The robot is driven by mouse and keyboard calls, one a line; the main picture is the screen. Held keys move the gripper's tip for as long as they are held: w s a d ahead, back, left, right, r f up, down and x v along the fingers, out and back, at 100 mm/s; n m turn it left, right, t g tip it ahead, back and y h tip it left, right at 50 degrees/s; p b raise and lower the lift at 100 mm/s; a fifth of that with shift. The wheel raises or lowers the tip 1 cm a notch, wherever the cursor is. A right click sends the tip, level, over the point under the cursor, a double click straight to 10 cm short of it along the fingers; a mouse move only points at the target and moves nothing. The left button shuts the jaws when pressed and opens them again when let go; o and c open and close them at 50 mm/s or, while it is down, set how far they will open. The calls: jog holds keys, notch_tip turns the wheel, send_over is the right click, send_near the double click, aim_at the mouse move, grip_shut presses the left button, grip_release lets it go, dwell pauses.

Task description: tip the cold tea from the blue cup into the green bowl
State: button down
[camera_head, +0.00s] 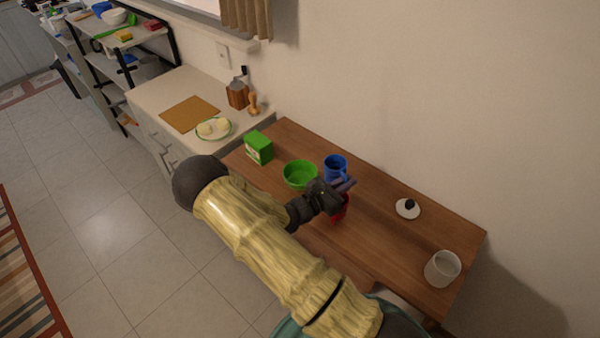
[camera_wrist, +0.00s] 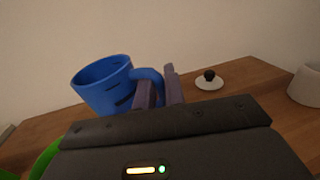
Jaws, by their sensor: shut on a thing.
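The blue cup (camera_head: 336,166) is just behind and right of the green bowl (camera_head: 298,177) on the wooden table. In the wrist view the blue cup (camera_wrist: 102,90) has its handle between the fingers of my gripper (camera_wrist: 158,84). My gripper (camera_head: 343,185) is shut on that handle. The cup looks roughly upright, rim up; I cannot tell whether its base touches the table. The tea inside does not show. A piece of the green bowl (camera_wrist: 46,160) shows at the lower left of the wrist view.
A red object (camera_head: 342,209), partly hidden, stands under my gripper. A green box (camera_head: 258,148) is left of the bowl. A white lid with a dark knob (camera_head: 407,209) and a whitish pot (camera_head: 442,268) are to the right. The table (camera_head: 385,245) is bare between them and my gripper.

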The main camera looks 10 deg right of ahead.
aim_at(327, 174)
jog(key=w+a+n, duration=0.1)
jog(key=w+a+r+n, duration=0.1)
jog(key=n, duration=0.1)
jog(key=shift+t+h+b, duration=0.3)
jog(key=shift+h+b, duration=0.05)
jog(key=shift+h, duration=0.05)
jog(key=shift+w+a+f+n, duration=0.1)
jog(key=shift+w+f+n, duration=0.1)
jog(key=shift+n, duration=0.3)
jog(key=shift+w+a+f+n+t+b, duration=0.15)
jog(key=shift+w+a+n+t+b, duration=0.2)
jog(key=shift+n+b, duration=0.4)
jog(key=shift+w+a+f+n+h+b, duration=0.3)
jog(key=shift+w+a+f+n+b, duration=0.25)
jog(key=shift+w+f+n+b, duration=0.3)
jog(key=shift+s+r+t, duration=0.1)
jog(key=shift+r+t, duration=0.15)
jog(key=shift+r, duration=0.1)
jog(key=shift+a+n, duration=0.15)
jog(key=shift+n, duration=0.15)
jog(key=shift+w+a+r+n+t, duration=0.25)
jog(key=shift+w+r+n+t, duration=0.2)
jog(key=shift+n, duration=0.35)
